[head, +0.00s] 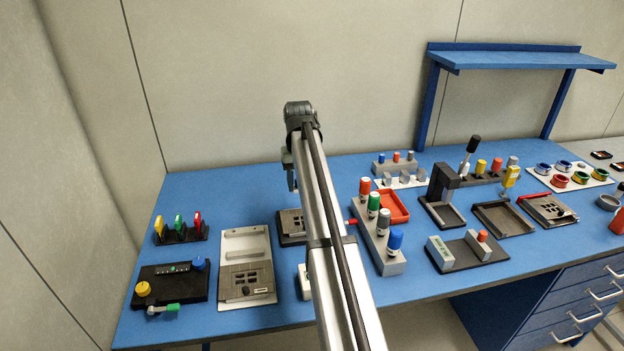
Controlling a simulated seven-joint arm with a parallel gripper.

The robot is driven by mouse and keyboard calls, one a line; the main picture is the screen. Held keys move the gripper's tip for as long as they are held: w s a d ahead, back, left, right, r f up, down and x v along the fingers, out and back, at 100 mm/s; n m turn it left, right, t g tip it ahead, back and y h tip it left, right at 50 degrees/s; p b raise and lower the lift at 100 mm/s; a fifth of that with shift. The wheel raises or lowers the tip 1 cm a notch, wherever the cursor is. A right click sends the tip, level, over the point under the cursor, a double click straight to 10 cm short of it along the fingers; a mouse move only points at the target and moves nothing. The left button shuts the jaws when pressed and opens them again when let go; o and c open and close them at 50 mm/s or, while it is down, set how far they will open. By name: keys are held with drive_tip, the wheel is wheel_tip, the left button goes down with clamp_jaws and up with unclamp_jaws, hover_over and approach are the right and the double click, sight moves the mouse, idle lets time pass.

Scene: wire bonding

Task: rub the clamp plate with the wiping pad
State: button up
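A grey plate with several small square openings and a dark round knob (247,283) lies on a pale base board at the front left of the blue bench; it looks like the clamp plate. A similar dark slotted plate (291,224) lies farther back, partly covered by my arm. I cannot single out the wiping pad for certain; a pale block (437,252) on a dark tray and a whitish item (303,281) half behind my arm are both in view. My gripper (290,172) hangs over the back of the bench, apart from these things. Its fingers are too small and hidden to read.
A black control box (171,285) with yellow and blue knobs stands at the left, a rack of coloured tools (181,229) behind it. A grey block of capped bottles (377,235) stands right of my arm, beside a red tray (393,207). Bare blue bench (220,190) lies at the back left.

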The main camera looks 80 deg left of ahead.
sight(288, 213)
drive_tip(key=shift+f, duration=3.85)
drive_tip(key=shift+s+f, duration=0.1)
drive_tip(key=shift+s, duration=1.8)
drive_tip(key=shift+c, duration=0.5)
drive_tip(key=shift+w, duration=2.05)
drive_tip(key=shift+s+r, duration=0.1)
drive_tip(key=shift+r, duration=4)
